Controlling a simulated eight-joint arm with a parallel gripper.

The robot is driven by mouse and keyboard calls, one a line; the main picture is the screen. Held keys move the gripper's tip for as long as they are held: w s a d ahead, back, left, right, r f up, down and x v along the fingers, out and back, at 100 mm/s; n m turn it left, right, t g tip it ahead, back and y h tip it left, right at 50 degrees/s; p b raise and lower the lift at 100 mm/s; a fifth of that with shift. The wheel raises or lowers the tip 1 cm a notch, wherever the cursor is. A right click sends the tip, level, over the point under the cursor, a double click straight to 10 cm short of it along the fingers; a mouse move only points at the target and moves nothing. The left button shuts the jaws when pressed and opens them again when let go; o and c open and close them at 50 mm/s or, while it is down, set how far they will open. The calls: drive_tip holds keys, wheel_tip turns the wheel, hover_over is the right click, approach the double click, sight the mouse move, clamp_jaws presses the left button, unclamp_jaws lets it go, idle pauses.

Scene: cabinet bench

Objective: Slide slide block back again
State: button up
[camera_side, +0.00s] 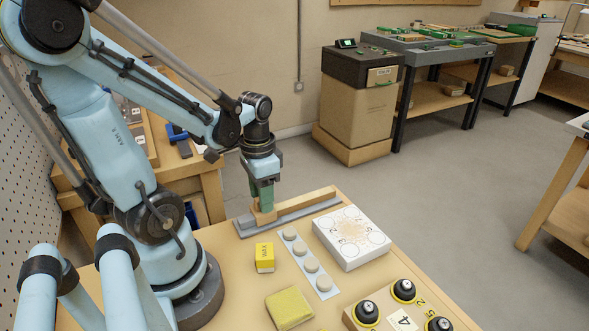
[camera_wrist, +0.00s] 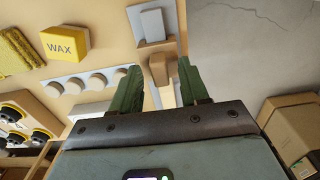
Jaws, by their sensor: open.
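The slide block (camera_side: 262,215) is a small tan wooden piece near the left end of a grey track (camera_side: 328,205) at the bench's back edge. My gripper (camera_side: 262,200) points down over it with green fingers. In the wrist view the block (camera_wrist: 160,68) shows between the tips of my open gripper (camera_wrist: 159,66), with a visible gap on each side. A long wooden bar (camera_side: 308,201) runs along the track to the right of the block. The fingers partly hide the block in the side view.
A strip with several round pale buttons (camera_side: 308,264), a white box with printed circles (camera_side: 351,237) and a yellow wax block (camera_side: 264,257) are close in front of the track. A yellow sponge (camera_side: 289,308) and black knobs (camera_side: 403,290) are nearer the camera.

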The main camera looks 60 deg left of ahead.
sight(249, 217)
drive_tip(key=shift+c, duration=0.3)
clamp_jaws()
drive_tip(key=shift+s, duration=1.75)
drive_tip(key=shift+o, duration=0.3)
unclamp_jaws()
drive_tip(key=shift+r, duration=0.1)
